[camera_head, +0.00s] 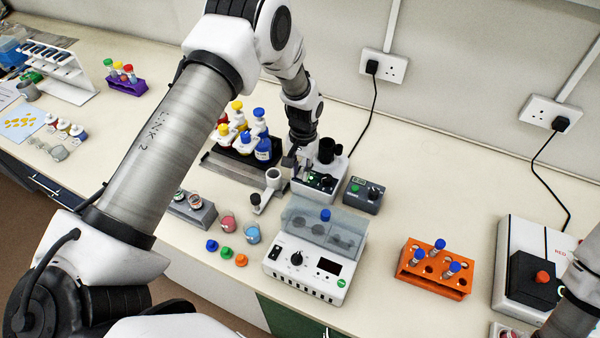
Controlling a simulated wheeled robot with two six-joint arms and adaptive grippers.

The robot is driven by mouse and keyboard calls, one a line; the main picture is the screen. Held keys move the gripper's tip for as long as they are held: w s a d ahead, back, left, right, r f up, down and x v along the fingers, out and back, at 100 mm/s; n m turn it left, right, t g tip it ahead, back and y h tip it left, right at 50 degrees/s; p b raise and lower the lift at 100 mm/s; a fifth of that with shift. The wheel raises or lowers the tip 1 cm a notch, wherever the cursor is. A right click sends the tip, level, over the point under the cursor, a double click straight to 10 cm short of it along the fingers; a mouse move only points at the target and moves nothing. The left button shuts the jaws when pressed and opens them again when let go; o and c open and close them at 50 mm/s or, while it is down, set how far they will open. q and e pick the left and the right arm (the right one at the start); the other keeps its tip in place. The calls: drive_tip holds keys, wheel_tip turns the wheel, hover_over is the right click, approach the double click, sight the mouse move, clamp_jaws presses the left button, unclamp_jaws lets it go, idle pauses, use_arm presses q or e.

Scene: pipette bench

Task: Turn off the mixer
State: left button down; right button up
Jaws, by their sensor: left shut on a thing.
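The mixer looks to be the small white unit (337,177) with a black cup on top and a dark front panel with a green light and knobs. It stands near the wall in the middle of the bench. My left gripper (298,166) points down at the left end of its panel. Its fingers are shut, apparently on a small part of the mixer there; the fingers hide that part. My right arm (575,310) shows only at the lower right edge, and its gripper is out of view.
A small dark control box (363,196) stands close to the mixer's right. A white device with a clear lid (315,268) is in front. A bottle rack (232,157) is at left. An orange tube rack (434,270) is at right. Bare bench lies between it and the wall.

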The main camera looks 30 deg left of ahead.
use_arm(q)
drive_tip(key=shift+w+f+g+b, duration=0.2)
drive_tip(key=shift+f+g+b, duration=0.05)
drive_tip(key=shift+g+b, duration=0.4)
drive_tip(key=shift+r+g, duration=0.2)
drive_tip(key=shift+g, duration=0.05)
drive_tip(key=c, duration=1.2)
unclamp_jaws()
drive_tip(key=shift+o, duration=1)
drive_tip(key=shift+w, duration=0.15)
drive_tip(key=v, duration=1.2)
drive_tip(key=shift+a+f, duration=0.1)
